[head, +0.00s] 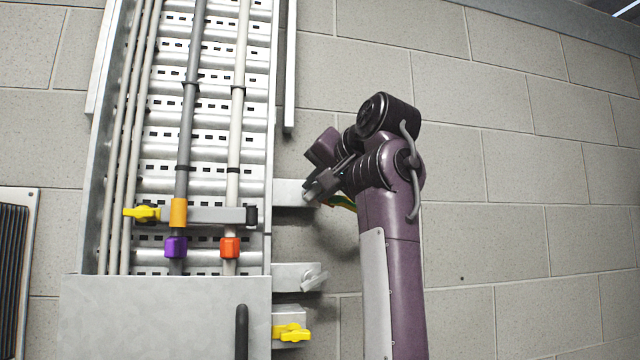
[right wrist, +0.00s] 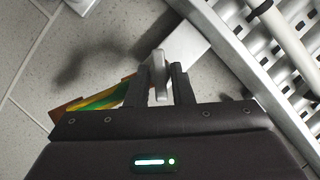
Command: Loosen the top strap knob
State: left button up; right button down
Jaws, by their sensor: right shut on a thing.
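My right gripper (head: 316,192) is at the top metal bracket (head: 289,190) on the right side of the cable tray. In the right wrist view the two dark fingers (right wrist: 161,84) are shut on a flat grey knob (right wrist: 158,66) at the end of the bracket (right wrist: 186,46). In the head view this knob is mostly hidden by the gripper. A similar grey knob (head: 315,278) sits on the bracket below, and a yellow knob (head: 291,332) on the lowest one. Another yellow knob (head: 143,212) is at the left end of a grey bar across the cables. My left gripper is not in view.
The perforated cable tray (head: 213,132) carries several vertical cables with orange, purple and red clips. A grey box (head: 165,315) covers its lower part. A green and orange strip (right wrist: 100,98) shows beside my gripper. The block wall (head: 520,210) on the right is clear.

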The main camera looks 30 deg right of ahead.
jog(key=shift+r, duration=0.1)
dwell(0.3)
jog(key=c, duration=1.6)
grip_release()
jog(key=shift+o, duration=0.7)
jog(key=shift+w, duration=0.1)
jog(key=shift+s, duration=0.3)
jog(key=b+v, duration=0.3)
jog(key=v, duration=0.4)
jog(key=shift+s, duration=0.15)
